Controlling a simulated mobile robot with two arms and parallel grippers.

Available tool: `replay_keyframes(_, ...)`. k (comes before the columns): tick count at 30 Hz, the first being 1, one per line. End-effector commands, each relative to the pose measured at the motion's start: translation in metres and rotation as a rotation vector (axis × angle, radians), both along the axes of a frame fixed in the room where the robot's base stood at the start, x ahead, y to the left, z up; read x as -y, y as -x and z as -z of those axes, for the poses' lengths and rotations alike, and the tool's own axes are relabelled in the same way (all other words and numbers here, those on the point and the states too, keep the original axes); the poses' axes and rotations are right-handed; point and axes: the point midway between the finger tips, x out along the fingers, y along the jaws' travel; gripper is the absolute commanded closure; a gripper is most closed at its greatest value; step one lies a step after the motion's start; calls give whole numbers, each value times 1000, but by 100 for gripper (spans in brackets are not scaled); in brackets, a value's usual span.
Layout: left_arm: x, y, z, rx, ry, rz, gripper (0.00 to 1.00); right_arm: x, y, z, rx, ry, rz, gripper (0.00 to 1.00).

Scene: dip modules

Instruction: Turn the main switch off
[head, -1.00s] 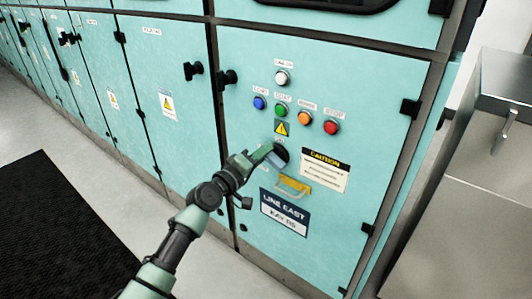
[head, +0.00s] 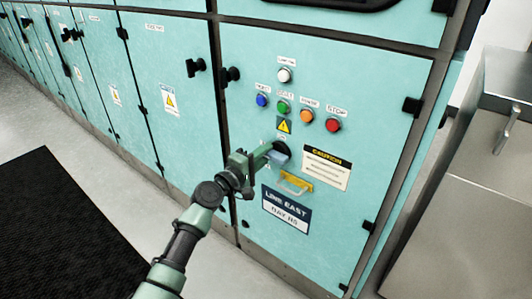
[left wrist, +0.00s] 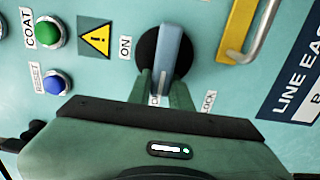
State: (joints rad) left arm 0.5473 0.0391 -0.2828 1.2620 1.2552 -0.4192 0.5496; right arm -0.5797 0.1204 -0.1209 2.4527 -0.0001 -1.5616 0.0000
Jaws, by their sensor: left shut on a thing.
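The main switch is a rotary switch on the teal cabinet door, with a grey-blue handle (head: 281,158) on a round black base. In the left wrist view the handle (left wrist: 170,48) stands upright in the picture, with the ON label (left wrist: 125,47) to its left. Another label below is mostly hidden by my fingers, and a LOCK label (left wrist: 208,101) shows at lower right. My left gripper (head: 262,158) is shut on the handle, one finger on each side of it. It also shows in the left wrist view (left wrist: 162,88). My right gripper is not in view.
Above the switch are a white lamp (head: 285,75) and blue, green, orange and red buttons (head: 333,125). A steel cabinet (head: 455,190) stands at right. The floor at left is clear, with a black mat (head: 60,225).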

Motion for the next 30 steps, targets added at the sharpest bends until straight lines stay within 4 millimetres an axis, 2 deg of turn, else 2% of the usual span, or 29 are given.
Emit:
replay_keyframes(7, 0, 0, 1, -4, 4, 0, 100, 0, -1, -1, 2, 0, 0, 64)
replay_keyframes(8, 0, 0, 1, -4, 4, 0, 77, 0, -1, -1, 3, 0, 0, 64)
replay_keyframes(10, 0, 0, 1, -4, 4, 0, 58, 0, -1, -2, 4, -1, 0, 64)
replay_keyframes(22, -3, 4, 0, -2, 2, -1, 58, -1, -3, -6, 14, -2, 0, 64)
replay_keyframes(30, -28, 38, 0, -4, 1, -1, 58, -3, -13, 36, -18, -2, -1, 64)
